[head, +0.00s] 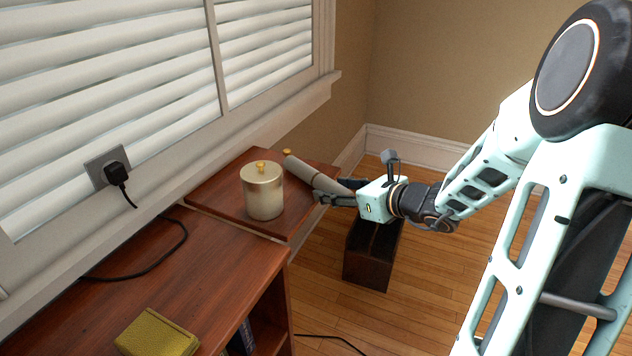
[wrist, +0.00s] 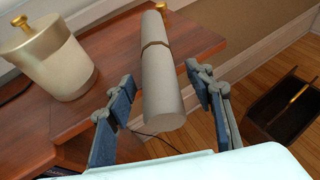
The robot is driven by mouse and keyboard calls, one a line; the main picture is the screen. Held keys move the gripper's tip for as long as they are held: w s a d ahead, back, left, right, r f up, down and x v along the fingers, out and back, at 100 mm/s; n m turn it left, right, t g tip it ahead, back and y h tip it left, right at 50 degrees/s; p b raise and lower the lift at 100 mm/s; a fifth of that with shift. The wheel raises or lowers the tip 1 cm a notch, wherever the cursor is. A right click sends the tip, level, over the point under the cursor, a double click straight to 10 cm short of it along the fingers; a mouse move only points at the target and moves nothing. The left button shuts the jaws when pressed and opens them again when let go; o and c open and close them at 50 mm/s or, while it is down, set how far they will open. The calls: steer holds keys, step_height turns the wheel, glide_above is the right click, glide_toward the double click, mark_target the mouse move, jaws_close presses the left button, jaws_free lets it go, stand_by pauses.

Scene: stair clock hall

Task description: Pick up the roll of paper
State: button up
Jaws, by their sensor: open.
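The roll of paper (head: 303,171) is a grey-white tube lying on the small reddish-brown table, its near end towards my gripper. In the wrist view the roll (wrist: 161,85) has a thin brown band around it and its near end sits between my two fingers. My gripper (head: 322,198) is open, with one finger on each side of the roll; it also shows in the wrist view (wrist: 158,110). There are visible gaps between the fingers and the roll in the wrist view. Part of the roll's near end is hidden behind a finger in the head view.
A cream canister with a gold knob (head: 262,192) stands left of the roll, close by. A dark open box (head: 368,268) stands on the floor below my gripper. A wooden shelf (head: 190,270) bears a yellow book (head: 157,334). A black cord (head: 165,252) runs from the wall socket.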

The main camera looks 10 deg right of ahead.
steer(key=shift+c, duration=0.3)
jaws_close()
steer(key=shift+r, duration=0.15)
